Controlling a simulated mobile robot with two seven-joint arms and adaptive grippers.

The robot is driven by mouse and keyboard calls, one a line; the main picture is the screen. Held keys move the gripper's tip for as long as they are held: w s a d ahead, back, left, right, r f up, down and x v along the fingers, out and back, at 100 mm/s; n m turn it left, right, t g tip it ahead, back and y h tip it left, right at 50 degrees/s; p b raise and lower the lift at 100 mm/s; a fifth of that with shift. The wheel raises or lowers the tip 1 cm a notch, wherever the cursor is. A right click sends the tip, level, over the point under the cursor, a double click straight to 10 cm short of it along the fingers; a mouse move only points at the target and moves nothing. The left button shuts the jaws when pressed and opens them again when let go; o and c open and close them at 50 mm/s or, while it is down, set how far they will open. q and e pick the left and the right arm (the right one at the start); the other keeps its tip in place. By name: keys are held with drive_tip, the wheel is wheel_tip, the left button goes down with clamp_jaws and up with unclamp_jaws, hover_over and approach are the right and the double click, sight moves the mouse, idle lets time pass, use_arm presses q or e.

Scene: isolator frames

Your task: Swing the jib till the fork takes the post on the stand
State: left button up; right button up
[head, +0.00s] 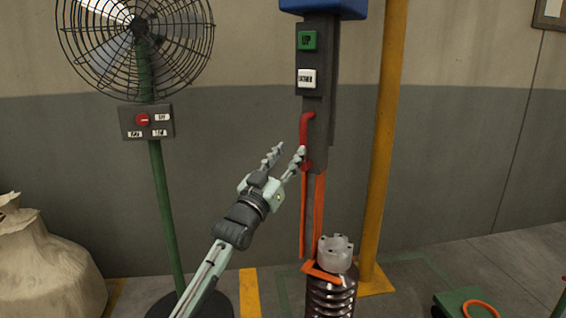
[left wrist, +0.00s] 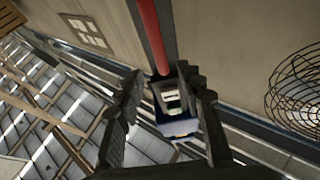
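A dark grey upright housing (head: 319,135) under a blue block (head: 323,6) bears a red bent handle (head: 305,130). Long orange bars (head: 319,215) hang below it; I cannot tell which part is the jib or the fork. Below stands a dark ribbed stand (head: 331,299) with a pale notched top (head: 336,250) and an orange piece (head: 322,273) at its side. My left gripper (head: 285,156) is open, fingers apart, beside the red handle. In the left wrist view a red bar (left wrist: 151,38) shows between and beyond the fingers (left wrist: 163,75); contact is unclear. My right gripper is out of view.
The housing has a green UP button (head: 307,40) and a white button (head: 307,79). A yellow pole (head: 380,140) stands close on its right. A caged fan (head: 135,40) on a green pole and a sack (head: 45,262) are at left. A green box (head: 465,302) is lower right.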

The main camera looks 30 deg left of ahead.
use_arm(q)
drive_tip(key=shift+v, duration=1.55)
drive_tip(key=shift+f, duration=0.1)
drive_tip(key=s+d+f+g, duration=0.2)
drive_tip(key=s+f+g, duration=0.1)
drive_tip(key=f, duration=0.8)
drive_tip(key=s+d+f+m+g, duration=0.15)
drive_tip(key=f+g, duration=0.25)
drive_tip(key=f, duration=0.7)
drive_tip(key=s+d+f+g, duration=0.2)
drive_tip(key=s+f+g, duration=0.1)
drive_tip(key=f, duration=0.9)
drive_tip(key=s+d+f+g, duration=0.2)
drive_tip(key=s+f+g, duration=0.2)
drive_tip(key=s+f, duration=0.6)
drive_tip(key=s+d+f+g, duration=0.2)
drive_tip(key=s+f+g, duration=0.3)
drive_tip(key=s+f, duration=0.5)
drive_tip(key=s, duration=0.5)
drive_tip(key=shift+d+m+g, duration=0.3)
drive_tip(key=shift+d+m, duration=0.05)
drive_tip(key=shift+d, duration=0.05)
